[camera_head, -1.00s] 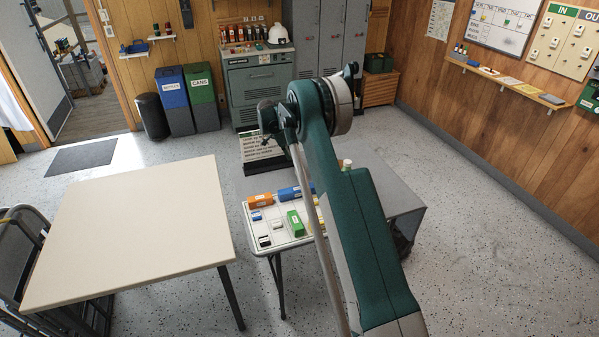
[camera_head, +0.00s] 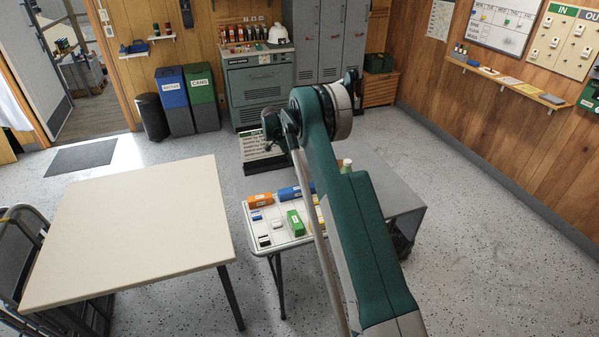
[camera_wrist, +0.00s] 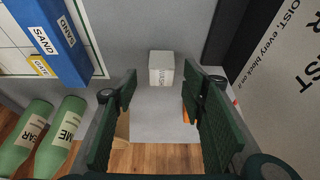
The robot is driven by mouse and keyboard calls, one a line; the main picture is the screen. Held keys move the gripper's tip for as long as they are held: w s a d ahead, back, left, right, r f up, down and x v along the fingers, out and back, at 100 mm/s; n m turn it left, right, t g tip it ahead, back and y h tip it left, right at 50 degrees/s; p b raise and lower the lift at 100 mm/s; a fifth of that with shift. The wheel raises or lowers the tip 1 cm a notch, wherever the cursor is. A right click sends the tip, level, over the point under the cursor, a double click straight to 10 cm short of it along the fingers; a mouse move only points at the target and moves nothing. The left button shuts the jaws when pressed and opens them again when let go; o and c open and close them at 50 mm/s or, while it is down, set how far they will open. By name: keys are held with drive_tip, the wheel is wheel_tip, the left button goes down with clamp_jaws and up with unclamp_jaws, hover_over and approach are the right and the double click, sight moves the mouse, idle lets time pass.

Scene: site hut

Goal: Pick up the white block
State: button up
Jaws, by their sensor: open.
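The white block (camera_wrist: 161,69), a pale box with dark lettering on its front, stands on a grey surface in the wrist view. My gripper (camera_wrist: 158,92) is open, with one dark green finger on each side of the view. The block shows beyond the gap between the fingertips, roughly centred, with nothing held between them. I cannot tell whether either finger touches it. In the head view my gripper (camera_head: 271,124) hangs at the end of the arm; I cannot make out this block there.
The wrist view shows a blue SAND block (camera_wrist: 52,40) and a yellow block (camera_wrist: 42,66) at upper left, green bottles (camera_wrist: 45,135) at lower left and a lettered board (camera_wrist: 285,70) at right. In the head view, a tray table (camera_head: 290,240) holds several coloured blocks. A bare cream table (camera_head: 130,225) stands left.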

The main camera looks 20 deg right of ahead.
drive_tip(key=shift+x, duration=1.9)
drive_tip(key=shift+w, duration=0.1)
drive_tip(key=c, duration=1)
